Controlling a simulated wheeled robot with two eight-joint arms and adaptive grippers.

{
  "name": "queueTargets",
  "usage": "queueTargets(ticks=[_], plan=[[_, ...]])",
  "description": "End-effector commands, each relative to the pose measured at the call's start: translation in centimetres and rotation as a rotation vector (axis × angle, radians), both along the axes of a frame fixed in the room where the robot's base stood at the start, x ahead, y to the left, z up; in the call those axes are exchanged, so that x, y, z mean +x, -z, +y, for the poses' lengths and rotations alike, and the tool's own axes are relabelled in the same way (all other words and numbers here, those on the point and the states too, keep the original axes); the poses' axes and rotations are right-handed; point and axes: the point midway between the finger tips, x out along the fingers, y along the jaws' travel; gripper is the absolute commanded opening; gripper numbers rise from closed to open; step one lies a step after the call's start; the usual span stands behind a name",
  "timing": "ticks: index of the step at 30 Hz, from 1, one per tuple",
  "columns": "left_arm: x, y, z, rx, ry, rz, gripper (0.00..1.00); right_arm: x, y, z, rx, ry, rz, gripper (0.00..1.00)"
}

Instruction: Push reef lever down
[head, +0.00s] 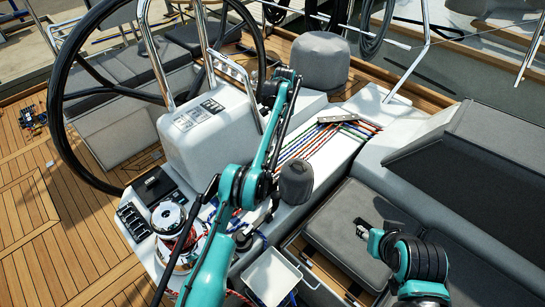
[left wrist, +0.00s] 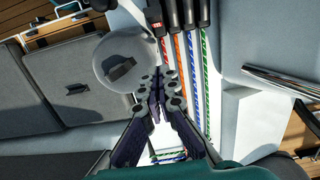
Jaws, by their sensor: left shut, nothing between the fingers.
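A row of dark rope-clutch levers (left wrist: 188,14) stands at the top of the left wrist view, with coloured ropes running from them. The leftmost lever (left wrist: 154,14) carries a red label, but I cannot read which one is the reef lever. Whether any lever is up or down is unclear. My left gripper (left wrist: 158,82) is shut and empty, its fingertips over the ropes and apart from the levers in the picture. In the head view my left arm hides the fingertips and levers. My right gripper (head: 362,229) is above the grey seat cushion, away from the ropes; its finger state is unclear.
A grey covered winch (head: 296,181) stands beside the ropes (head: 322,140); its round top (left wrist: 124,62) is close to my left fingers. A steering wheel (head: 62,110), a white pedestal (head: 205,135) with steel rails and a bare winch (head: 170,218) crowd the left. A white tray (head: 271,277) is in front.

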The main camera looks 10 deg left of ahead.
Motion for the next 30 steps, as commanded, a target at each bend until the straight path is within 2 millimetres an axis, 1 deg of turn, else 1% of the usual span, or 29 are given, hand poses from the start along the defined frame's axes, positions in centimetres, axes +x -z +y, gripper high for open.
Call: queueTargets(ticks=[6, 8, 11, 16, 20, 26, 27, 30], plan=[[0.0, 0.2, 0.0, 0.0, -0.001, 0.0, 0.0, 0.0, 0.2, 0.0, 0.0, 0.0, 0.0, 0.4], [0.0, 0.5, 0.0, 0.0, -0.001, -0.001, 0.0, 0.0, 0.6, 0.0, 0.0, 0.0, 0.0, 0.4], [-0.1, 1.3, 0.0, 0.0, -0.001, -0.001, 0.0, 0.0, 1.7, 0.0, 0.0, 0.0, 0.0, 0.4], [-0.2, 3.3, 0.1, 0.0, -0.001, -0.001, 0.0, 0.0, 4.4, 0.0, 0.0, 0.0, 0.0, 0.4], [-0.4, 5.8, 0.2, 0.0, -0.001, -0.001, 0.0, 0.0, 5.5, 0.0, 0.0, 0.0, 0.0, 0.4], [-0.6, 10.0, 0.4, 0.0, -0.001, -0.001, 0.0, 0.0, 6.2, 0.0, 0.0, 0.0, 0.0, 0.4], [-0.8, 10.3, 0.6, 0.0, -0.002, -0.001, 0.0, 0.0, 6.3, 0.0, 0.0, 0.0, 0.0, 0.4], [-1.7, 10.2, 1.2, 0.0, -0.002, -0.001, 0.0, 0.0, 6.4, 0.0, 0.0, 0.0, 0.0, 0.4]])
